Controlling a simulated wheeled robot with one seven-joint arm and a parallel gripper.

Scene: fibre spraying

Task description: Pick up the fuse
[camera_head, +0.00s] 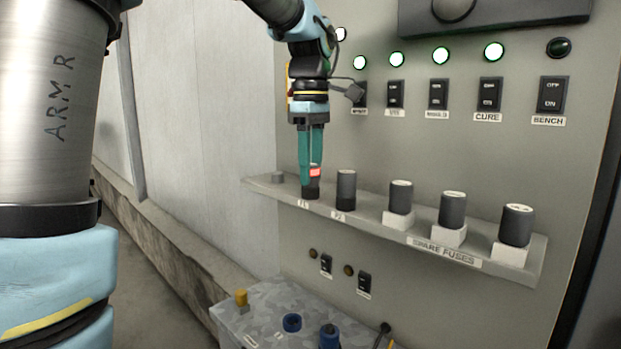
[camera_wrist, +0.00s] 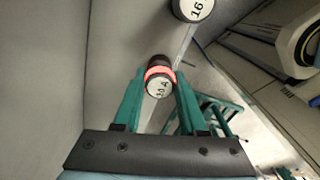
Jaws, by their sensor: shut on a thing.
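My gripper (camera_head: 312,170) points down at the left part of the shelf. Its green fingers are shut on a dark fuse with a glowing red band (camera_head: 315,173), above the leftmost label. The fuse's dark lower end meets the shelf there; I cannot tell whether it is still seated. In the wrist view the fuse (camera_wrist: 159,84) sits between the fingertips, its pale marked cap facing the camera. A second dark fuse (camera_head: 346,190) stands upright just to the right in its own holder. A cap marked 16 (camera_wrist: 193,7) shows at the top of the wrist view.
The shelf (camera_head: 375,222) also carries three spare fuses (camera_head: 452,210) on white blocks at the right. Switches and lamps line the panel above; the BENCH lamp (camera_head: 559,47) is dark, others glow green. A grey camouflage-patterned box (camera_head: 275,310) stands below.

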